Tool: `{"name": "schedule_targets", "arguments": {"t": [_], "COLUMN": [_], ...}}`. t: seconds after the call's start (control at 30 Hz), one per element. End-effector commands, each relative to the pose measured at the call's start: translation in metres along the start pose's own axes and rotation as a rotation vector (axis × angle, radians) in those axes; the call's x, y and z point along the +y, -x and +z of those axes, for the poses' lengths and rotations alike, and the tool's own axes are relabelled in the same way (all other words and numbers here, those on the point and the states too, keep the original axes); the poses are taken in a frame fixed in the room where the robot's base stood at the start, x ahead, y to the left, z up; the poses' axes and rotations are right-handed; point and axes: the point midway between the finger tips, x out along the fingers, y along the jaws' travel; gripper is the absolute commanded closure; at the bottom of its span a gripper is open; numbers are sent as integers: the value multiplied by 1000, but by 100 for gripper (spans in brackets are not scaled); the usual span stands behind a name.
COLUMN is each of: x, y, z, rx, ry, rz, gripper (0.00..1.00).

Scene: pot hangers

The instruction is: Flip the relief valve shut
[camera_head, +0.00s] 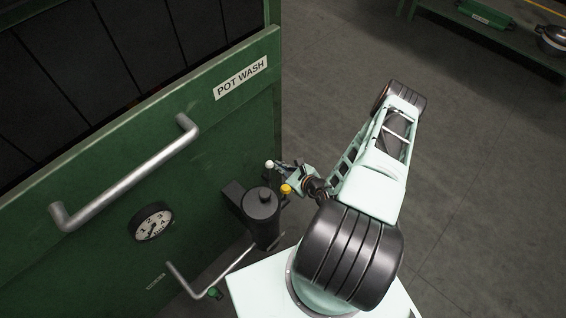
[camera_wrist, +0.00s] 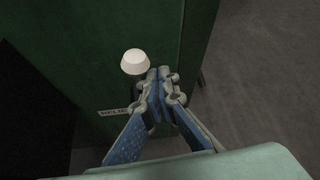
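A small white knob (camera_wrist: 134,62) shows in the wrist view in front of the green panel, above a partly hidden label (camera_wrist: 113,112) that seems to read "RELIEF". A white knob also shows in the head view (camera_head: 270,164), near the panel's right edge. My gripper (camera_wrist: 158,74) has its fingertips together just right of the knob, with nothing visible between them. I cannot tell whether they touch the knob. In the head view my gripper (camera_head: 284,168) is small and partly hidden by my arm. The lever's own shape is not clear.
A dark canister (camera_head: 262,215) and a yellow knob (camera_head: 286,189) are close below my gripper. The green "POT WASH" panel (camera_head: 200,130) carries a long bar handle (camera_head: 125,180), a dial (camera_head: 151,221) and a lower bent rod (camera_head: 235,262). Open floor (camera_head: 480,160) lies right.

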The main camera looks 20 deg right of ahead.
Motion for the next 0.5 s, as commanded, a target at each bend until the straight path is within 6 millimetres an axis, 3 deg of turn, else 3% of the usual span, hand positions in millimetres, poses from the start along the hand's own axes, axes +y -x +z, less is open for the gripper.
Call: {"name": "schedule_targets", "arguments": {"t": [0.5], "x": [19], "y": [4], "z": [9], "rx": [-3], "ry": [-1], "rz": [9], "gripper": [100]}}
